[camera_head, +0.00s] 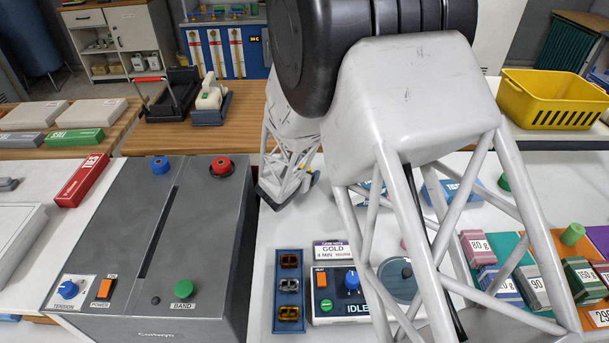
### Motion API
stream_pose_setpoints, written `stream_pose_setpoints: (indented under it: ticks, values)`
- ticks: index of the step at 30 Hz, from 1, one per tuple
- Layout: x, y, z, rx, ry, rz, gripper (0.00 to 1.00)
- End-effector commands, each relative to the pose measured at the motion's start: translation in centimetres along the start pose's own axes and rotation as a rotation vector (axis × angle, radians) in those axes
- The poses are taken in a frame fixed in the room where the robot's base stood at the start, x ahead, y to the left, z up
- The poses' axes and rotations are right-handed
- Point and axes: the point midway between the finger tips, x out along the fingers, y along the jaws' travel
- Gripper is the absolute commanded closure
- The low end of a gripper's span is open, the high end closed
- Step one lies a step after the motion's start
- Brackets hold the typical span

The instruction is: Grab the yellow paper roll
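My gripper (286,192) is at the end of my pale lattice arm, low over the white counter just right of the grey banding machine. It is small and partly hidden by my own arm, so I cannot tell whether its fingers are open or shut. A small yellow patch (308,168) shows beside the gripper; I cannot tell whether it is the yellow paper roll or something else. No yellow paper roll shows clearly; my arm hides much of the counter's middle.
The tall grey machine (210,250) with coloured knobs stands close left of my gripper. A tray of metal pieces (289,262) and a control box (338,312) sit in front. Stacked labelled packs (478,246) lie right. A yellow basket (545,88) stands back right.

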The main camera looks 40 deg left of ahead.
Motion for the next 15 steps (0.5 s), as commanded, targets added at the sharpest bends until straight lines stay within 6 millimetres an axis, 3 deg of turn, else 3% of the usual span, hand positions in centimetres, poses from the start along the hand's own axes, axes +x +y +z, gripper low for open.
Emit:
stream_pose_setpoints:
  ticks: [11,15]
  values:
    - [-0.03,0.01,0.03,0.000,0.000,0.000,0.26]
    - [-0.03,0.02,0.04,0.000,-0.001,0.000,0.43]
